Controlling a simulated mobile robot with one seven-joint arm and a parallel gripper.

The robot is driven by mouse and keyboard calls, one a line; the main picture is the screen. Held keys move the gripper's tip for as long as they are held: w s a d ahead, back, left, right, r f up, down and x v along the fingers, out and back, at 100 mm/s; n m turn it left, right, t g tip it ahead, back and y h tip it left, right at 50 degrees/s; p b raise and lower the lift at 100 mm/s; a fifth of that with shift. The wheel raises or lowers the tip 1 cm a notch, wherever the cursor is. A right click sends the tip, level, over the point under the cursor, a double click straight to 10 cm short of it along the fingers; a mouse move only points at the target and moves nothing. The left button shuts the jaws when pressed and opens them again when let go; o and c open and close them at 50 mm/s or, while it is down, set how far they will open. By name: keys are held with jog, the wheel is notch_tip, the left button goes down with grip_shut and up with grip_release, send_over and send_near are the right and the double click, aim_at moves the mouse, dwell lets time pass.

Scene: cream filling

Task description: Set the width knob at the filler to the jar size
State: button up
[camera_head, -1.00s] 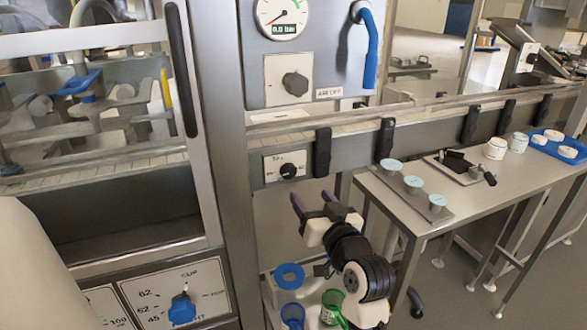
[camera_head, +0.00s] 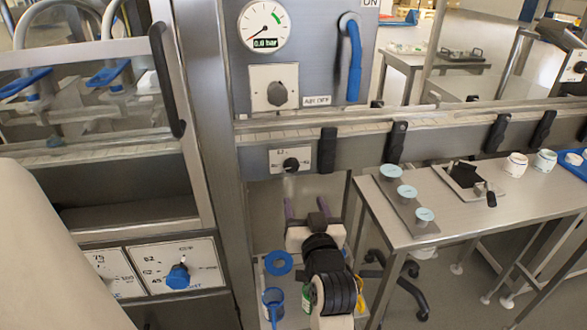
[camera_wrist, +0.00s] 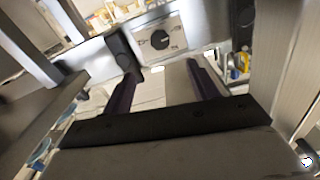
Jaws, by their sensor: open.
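The black width knob (camera_head: 291,165) sits on a small white scale plate on the guide rail, below the gauge panel. A "62" mark shows on the plate; the knob's exact setting is too small to read. In the wrist view the knob (camera_wrist: 160,39) is ahead, beyond my fingertips. My gripper (camera_head: 306,207) is below the knob, apart from it, with its purple fingers pointing up. In the wrist view my gripper (camera_wrist: 163,72) is open with nothing between the fingers. White jars (camera_head: 516,165) stand on the side table at the right.
A black rail clamp (camera_head: 327,150) is close right of the knob. A grey knob (camera_head: 277,94) is on the panel above. A blue knob (camera_head: 178,277) is on the lower-left cabinet. The side table (camera_head: 455,213) stands right, with blue-topped items on a plate.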

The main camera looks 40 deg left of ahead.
aim_at(292, 167)
jog(key=p+x, duration=0.2)
jog(key=x, duration=1.1)
jog(key=shift+w+a, duration=0.2)
jog(key=shift+w, duration=0.05)
jog(key=c, duration=1)
jog(key=shift+n+b, duration=0.3)
jog(key=shift+n, duration=0.6)
jog(key=o, duration=1)
jog(key=b+v, duration=0.2)
jog(key=v, duration=1.1)
jog(key=shift+s+d, duration=0.25)
jog(key=shift+s, duration=0.05)
